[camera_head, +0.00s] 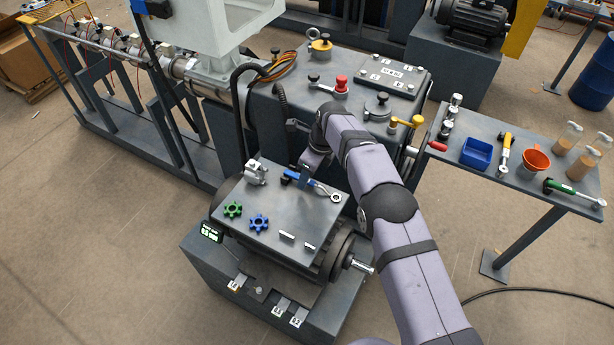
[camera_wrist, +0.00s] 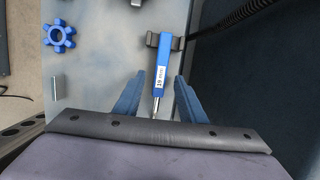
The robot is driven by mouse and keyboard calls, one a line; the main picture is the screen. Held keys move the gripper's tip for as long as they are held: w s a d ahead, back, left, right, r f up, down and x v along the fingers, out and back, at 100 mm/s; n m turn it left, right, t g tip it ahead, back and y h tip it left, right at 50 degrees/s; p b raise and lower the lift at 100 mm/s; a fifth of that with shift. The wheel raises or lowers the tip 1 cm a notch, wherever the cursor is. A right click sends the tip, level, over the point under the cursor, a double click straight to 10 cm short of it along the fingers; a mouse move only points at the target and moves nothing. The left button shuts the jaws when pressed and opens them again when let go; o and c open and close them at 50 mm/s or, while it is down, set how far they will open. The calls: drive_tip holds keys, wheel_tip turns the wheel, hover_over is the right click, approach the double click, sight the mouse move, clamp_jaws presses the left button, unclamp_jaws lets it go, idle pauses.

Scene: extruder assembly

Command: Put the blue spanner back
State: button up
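The blue spanner lies on the grey top plate (camera_head: 275,215) of the machine block in the head view. Its blue handle (camera_head: 291,175) points left and its silver ring end (camera_head: 335,196) points right. In the wrist view its handle (camera_wrist: 162,65) carries a white "19 mm" label and its far end lies at a dark bracket (camera_wrist: 177,43). My gripper (camera_head: 304,180) is over the spanner. In the wrist view my gripper (camera_wrist: 158,88) is open, with one blue finger on each side of the handle and gaps between. The ring end is hidden behind my gripper there.
A blue star-shaped coupling (camera_head: 259,222), a green one (camera_head: 233,209), a silver part (camera_head: 256,172) and small metal pins (camera_head: 287,237) share the plate. The side table (camera_head: 480,180) holds a blue bin (camera_head: 476,153), yellow and green spanners, an orange funnel and bottles. A black hose rises behind the plate.

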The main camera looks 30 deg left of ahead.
drive_tip(key=shift+b+v, duration=1)
drive_tip(key=shift+v, duration=2.25)
drive_tip(key=shift+d+r, duration=0.1)
drive_tip(key=shift+d, duration=0.05)
drive_tip(key=s+d+r+n+h, duration=0.15)
drive_tip(key=d+n, duration=0.35)
drive_tip(key=d, duration=0.9)
drive_tip(key=s+d+r+n, duration=0.1)
drive_tip(key=d+r+n, duration=0.25)
drive_tip(key=d, duration=1.05)
drive_tip(key=s+d+f+n+h, duration=0.1)
drive_tip(key=s+d+f+n, duration=0.2)
drive_tip(key=s+d+n, duration=0.6)
drive_tip(key=s+d, duration=0.6)
drive_tip(key=s, duration=0.5)
drive_tip(key=shift+d+f, duration=0.2)
drive_tip(key=shift+d, duration=0.15)
